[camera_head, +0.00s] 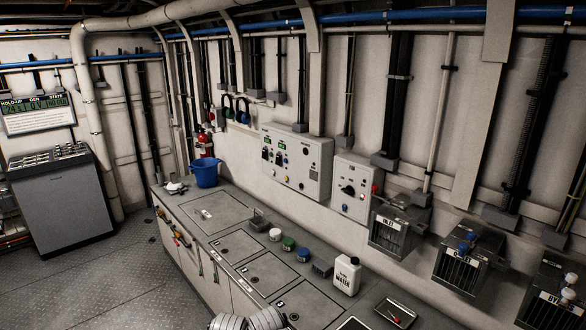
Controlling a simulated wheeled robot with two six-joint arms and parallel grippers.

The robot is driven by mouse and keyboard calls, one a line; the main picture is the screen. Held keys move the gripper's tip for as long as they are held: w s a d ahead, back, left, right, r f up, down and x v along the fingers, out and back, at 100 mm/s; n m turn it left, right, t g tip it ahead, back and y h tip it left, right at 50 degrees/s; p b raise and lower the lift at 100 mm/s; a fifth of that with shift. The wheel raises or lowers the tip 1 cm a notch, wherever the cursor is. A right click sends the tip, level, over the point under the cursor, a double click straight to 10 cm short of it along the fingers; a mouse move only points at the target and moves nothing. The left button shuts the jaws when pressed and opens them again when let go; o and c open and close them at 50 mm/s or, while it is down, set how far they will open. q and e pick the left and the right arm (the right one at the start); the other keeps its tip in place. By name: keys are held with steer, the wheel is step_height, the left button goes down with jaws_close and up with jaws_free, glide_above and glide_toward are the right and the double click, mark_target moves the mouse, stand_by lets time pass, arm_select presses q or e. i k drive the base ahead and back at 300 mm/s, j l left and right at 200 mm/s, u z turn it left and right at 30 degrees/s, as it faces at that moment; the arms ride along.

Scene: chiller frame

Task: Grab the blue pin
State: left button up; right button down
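Small blue pieces (467,242) stand on top of the middle dark wall box (462,270) at the right. They are the likeliest blue pin in view, but they are too small to tell their exact shape. A shallow tray (381,306) at the counter's front right holds a small object with a red end (394,319); no blue pin shows in it. Neither of my grippers can be made out. A silver ribbed part at the bottom edge is cut off, and I cannot tell what it is.
The grey counter (260,272) runs along the wall. On it stand a blue bucket (206,174), a white bottle (346,275), a green-lidded jar (288,244) and a blue-lidded jar (303,254). Control boxes (296,163) hang above. The floor (90,285) at left is clear.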

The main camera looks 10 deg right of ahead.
mark_target(471, 236)
steer(key=z, duration=1.6)
